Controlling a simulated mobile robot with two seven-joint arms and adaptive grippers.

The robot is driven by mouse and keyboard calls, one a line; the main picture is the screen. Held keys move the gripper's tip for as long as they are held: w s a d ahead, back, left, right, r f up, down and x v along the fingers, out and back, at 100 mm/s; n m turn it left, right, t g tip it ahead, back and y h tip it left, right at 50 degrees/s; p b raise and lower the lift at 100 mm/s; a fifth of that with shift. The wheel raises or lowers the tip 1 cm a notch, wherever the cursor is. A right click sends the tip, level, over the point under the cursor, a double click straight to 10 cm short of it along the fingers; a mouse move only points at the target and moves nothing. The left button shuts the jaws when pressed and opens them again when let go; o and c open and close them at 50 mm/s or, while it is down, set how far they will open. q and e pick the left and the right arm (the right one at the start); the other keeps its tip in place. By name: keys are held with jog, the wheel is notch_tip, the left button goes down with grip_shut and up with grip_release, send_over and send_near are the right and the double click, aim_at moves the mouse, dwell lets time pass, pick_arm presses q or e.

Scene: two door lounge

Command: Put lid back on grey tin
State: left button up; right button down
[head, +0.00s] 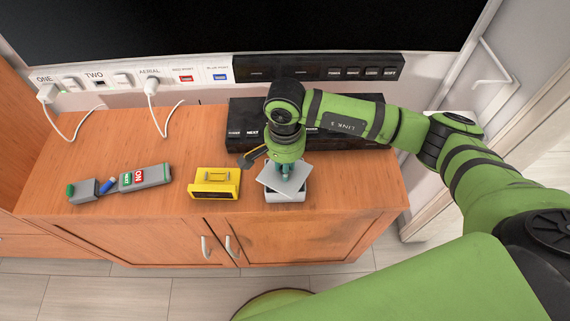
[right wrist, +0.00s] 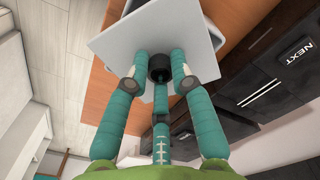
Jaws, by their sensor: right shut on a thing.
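The grey tin (head: 286,195) stands on the wooden cabinet top near its front edge. Its lid (head: 292,180) is a light grey square plate, turned at an angle to the tin and over it in the head view. In the right wrist view the lid (right wrist: 125,50) has a round black knob (right wrist: 160,66), with my right gripper's (right wrist: 160,72) teal fingers closed around it. Part of the tin (right wrist: 205,30) shows behind the lid. I cannot tell whether the lid touches the tin. My left gripper is not in view.
A yellow box (head: 215,183) stands left of the tin. A black box (head: 240,118) is behind. White cables hang from the wall panel. The cabinet's right top is clear.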

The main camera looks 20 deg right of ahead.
jog(key=shift+f+b, duration=0.2)
jog(key=shift+b, duration=0.65)
dwell(0.6)
dwell(0.4)
jog(key=c, duration=0.5)
grip_release()
jog(key=shift+r+p, duration=1.55)
jog(key=shift+r, duration=2)
